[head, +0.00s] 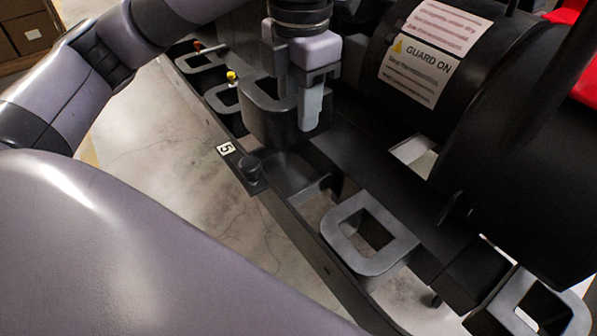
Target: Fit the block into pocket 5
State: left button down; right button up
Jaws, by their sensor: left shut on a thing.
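My left gripper (305,98) comes down from the top of the head view and is shut on the wall of a dark grey hollow block (268,124). The block looks upright, with its opening at the top. It hangs above and slightly behind pocket 5 (285,170), which is an empty gap in the dark rail beside the label "5" (226,148). The block and gripper cover part of the rail behind. I cannot tell how high above the rail the block's underside is. My right gripper is not in view.
A black knob (251,170) stands beside pocket 5. A similar grey hollow block (396,250) sits in the rail nearer, and another (572,318) at lower right. A yellow knob (231,76) is farther back. A large black cylinder (450,110) with warning labels stands close on the right.

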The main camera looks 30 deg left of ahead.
pick_arm(q)
notch_tip(320, 180, down, 12)
jog(key=shift+r+b, duration=0.15)
jog(key=shift+b, duration=0.95)
jog(key=shift+f, duration=0.3)
jog(key=c, duration=0.8)
grip_release()
jog(key=shift+f, duration=0.1)
